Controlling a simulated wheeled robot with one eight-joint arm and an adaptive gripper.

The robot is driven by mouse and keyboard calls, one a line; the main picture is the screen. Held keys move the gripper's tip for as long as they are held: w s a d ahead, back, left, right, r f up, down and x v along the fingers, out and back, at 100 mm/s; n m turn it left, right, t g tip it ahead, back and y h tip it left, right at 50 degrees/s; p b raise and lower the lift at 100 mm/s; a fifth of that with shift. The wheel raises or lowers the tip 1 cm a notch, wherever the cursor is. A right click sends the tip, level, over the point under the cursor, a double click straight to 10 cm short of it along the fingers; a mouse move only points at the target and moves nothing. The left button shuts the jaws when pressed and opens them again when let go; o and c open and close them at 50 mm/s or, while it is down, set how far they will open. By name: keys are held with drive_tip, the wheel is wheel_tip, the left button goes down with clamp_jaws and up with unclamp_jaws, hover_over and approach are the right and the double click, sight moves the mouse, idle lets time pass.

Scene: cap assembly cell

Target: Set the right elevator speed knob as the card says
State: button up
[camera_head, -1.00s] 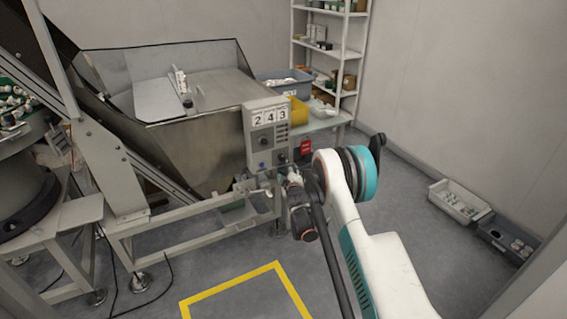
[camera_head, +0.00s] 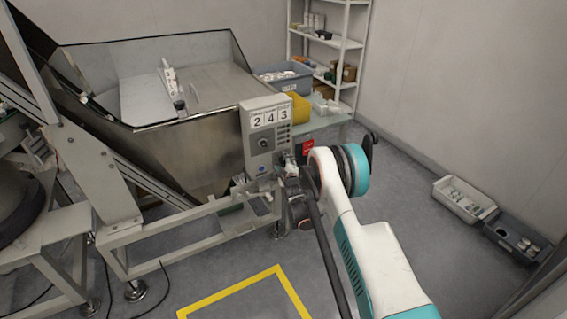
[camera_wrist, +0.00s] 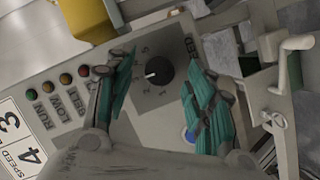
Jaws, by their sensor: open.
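The grey control box (camera_head: 259,155) carries a white card (camera_head: 270,117) reading 2, 4, 3. In the wrist view, part of the card (camera_wrist: 18,135) shows a 4 and a 3 with SPEED printed beside the 4. A black round knob (camera_wrist: 158,72) with a white pointer mark sits on a dark dial plate labelled SPEED; its small numerals are hard to read. My gripper (camera_wrist: 160,64) is open, with one teal finger on either side of this knob, apart from it. In the head view, my gripper (camera_head: 287,166) covers the box's lower right corner.
Another knob (camera_head: 265,143) is higher on the box. A blue button (camera_wrist: 189,136) lies close to one finger. Indicator lamps (camera_wrist: 65,79) run along the panel. A metal crank handle (camera_wrist: 290,60) stands beyond the box. A yellow bin (camera_head: 298,108) is behind it.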

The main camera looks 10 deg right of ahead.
drive_tip(key=c, duration=1.1)
drive_tip(key=shift+o, duration=0.2)
drive_tip(key=m, duration=0.1)
drive_tip(key=m+g+y, duration=0.1)
drive_tip(key=shift+d+r+m, duration=0.15)
drive_tip(key=shift+r+m, duration=0.05)
drive_tip(key=shift+m, duration=0.1)
drive_tip(key=shift+d+m+g+y, duration=0.1)
drive_tip(key=shift+m+g+y, duration=0.4)
drive_tip(key=shift+m+y, duration=0.65)
drive_tip(key=shift+m, duration=0.35)
drive_tip(key=shift+h, duration=0.25)
drive_tip(key=o, duration=1.1)
drive_tip(key=shift+c, duration=0.2)
